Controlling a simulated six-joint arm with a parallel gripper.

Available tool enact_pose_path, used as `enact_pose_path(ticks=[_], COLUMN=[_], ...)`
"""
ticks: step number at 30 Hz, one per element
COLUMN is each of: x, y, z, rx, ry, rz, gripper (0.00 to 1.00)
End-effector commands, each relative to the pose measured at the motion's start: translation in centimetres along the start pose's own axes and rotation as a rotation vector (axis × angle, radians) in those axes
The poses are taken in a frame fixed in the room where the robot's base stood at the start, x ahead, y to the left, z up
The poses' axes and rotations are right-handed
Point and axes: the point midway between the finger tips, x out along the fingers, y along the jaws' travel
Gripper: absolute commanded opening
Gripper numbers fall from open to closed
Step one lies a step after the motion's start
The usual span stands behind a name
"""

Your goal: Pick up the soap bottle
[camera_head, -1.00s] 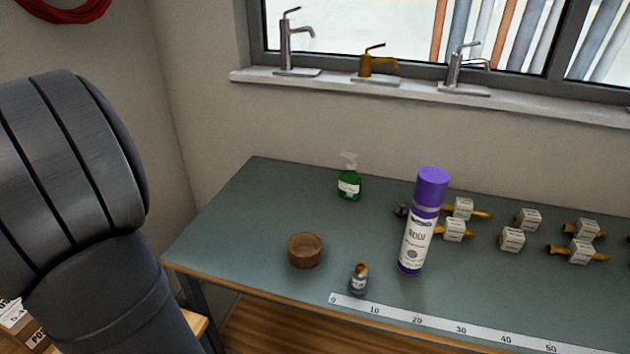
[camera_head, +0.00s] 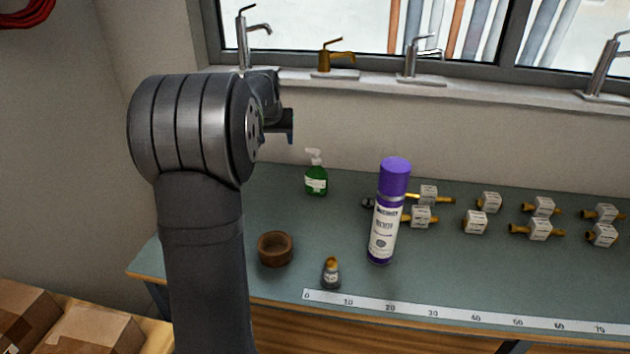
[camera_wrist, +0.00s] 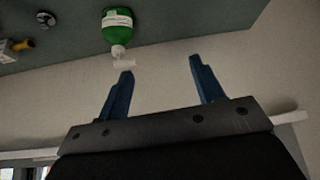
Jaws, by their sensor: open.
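The green soap bottle (camera_head: 316,180) with a white label and white pump stands upright at the back left of the workbench. It also shows in the wrist view at the top, upside down in the picture (camera_wrist: 117,28), with its pump near the left fingertip. My gripper (camera_head: 290,125) is up and to the left of the bottle in the head view, partly hidden by my own arm. In the wrist view its two blue fingers (camera_wrist: 160,68) are apart with nothing between them. The bottle is outside the fingers and apart from them.
A tall purple-capped can (camera_head: 387,215) stands right of the bottle. A brown bowl (camera_head: 275,248) and a small bottle (camera_head: 331,273) are nearer the front edge. Several boxed brass fittings (camera_head: 475,222) lie at right. Faucets (camera_head: 335,60) stand on the windowsill behind.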

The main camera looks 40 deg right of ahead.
Motion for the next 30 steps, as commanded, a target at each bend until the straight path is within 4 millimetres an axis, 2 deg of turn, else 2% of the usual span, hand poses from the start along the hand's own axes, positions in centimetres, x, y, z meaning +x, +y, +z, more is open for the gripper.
enact_pose_path(ticks=[1,3,7,11,24,30], x=[0.4,0.8,1.0,2.1,10.9,13.0], y=[2.8,5.5,8.4,9.2,9.7,9.8], z=[-0.5,-0.8,-1.2,-1.2,-1.3,-1.4], rx=[0.034,0.066,0.099,0.107,0.105,0.105], ry=[0.005,0.01,0.018,0.018,0.016,0.019], rz=[0.021,0.041,0.063,0.068,0.067,0.067], gripper=[0.61,0.61,0.61,0.61,0.61,0.61])
